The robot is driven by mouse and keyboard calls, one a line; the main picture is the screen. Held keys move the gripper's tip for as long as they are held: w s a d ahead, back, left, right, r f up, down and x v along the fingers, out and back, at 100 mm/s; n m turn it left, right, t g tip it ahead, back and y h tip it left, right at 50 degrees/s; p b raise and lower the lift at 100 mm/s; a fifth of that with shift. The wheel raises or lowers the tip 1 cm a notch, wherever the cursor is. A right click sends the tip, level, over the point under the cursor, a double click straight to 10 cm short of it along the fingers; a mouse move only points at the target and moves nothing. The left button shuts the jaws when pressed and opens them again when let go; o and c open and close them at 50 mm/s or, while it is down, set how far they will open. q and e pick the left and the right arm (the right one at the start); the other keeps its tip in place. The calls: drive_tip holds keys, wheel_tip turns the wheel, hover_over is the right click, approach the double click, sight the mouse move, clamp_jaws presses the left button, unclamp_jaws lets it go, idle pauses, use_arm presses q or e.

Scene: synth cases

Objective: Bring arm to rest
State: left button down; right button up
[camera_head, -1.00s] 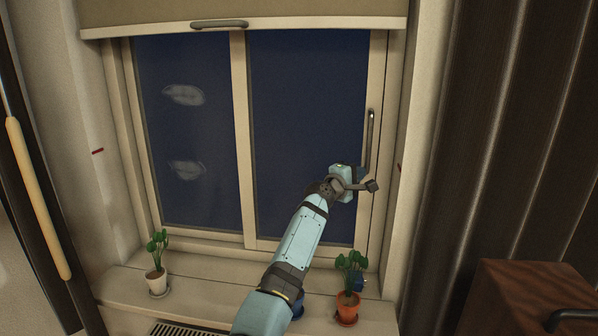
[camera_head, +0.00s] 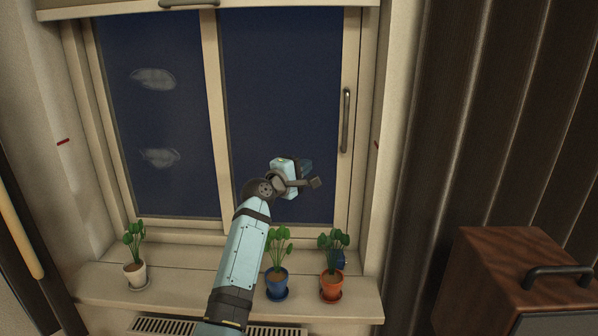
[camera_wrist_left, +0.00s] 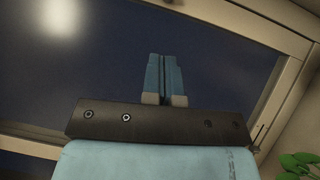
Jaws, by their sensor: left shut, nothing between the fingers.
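My left arm (camera_head: 243,255) rises from the bottom of the head view, light blue with dark joints. Its gripper (camera_head: 306,168) is in front of the dark right window pane, left of and lower than the window handle (camera_head: 346,120), and clear of it. In the left wrist view the two blue fingers (camera_wrist_left: 163,75) are together, with nothing between them. My right gripper is in neither view.
A white-potted plant (camera_head: 134,272), a blue-potted plant (camera_head: 277,283) and an orange-potted plant (camera_head: 331,284) stand on the window sill (camera_head: 190,285). The blue pot is close beside my forearm. A wooden cabinet (camera_head: 500,260) is at the right, beside a dark curtain (camera_head: 480,120).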

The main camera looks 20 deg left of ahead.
use_arm(q)
drive_tip(key=s+a+f+m+g+y+p, duration=0.15)
drive_tip(key=s+f+m, duration=0.25)
drive_tip(key=s+f, duration=0.9)
drive_tip(key=s+a+f+m+g+y+b, duration=0.15)
drive_tip(key=s+f+m, duration=0.25)
drive_tip(key=s+f, duration=0.95)
drive_tip(key=s+d+f+m+g+p, duration=0.1)
drive_tip(key=s+d+f+m, duration=0.1)
drive_tip(key=s+f+m, duration=0.2)
drive_tip(key=s+d+f+m+g+y, duration=0.1)
drive_tip(key=s+f+m, duration=0.4)
drive_tip(key=s+f, duration=0.5)
drive_tip(key=s+d+g, duration=0.1)
drive_tip(key=s, duration=0.8)
drive_tip(key=shift+s+f+g+p, duration=0.25)
drive_tip(key=shift+f+g+p, duration=0.05)
drive_tip(key=shift+f+p, duration=0.1)
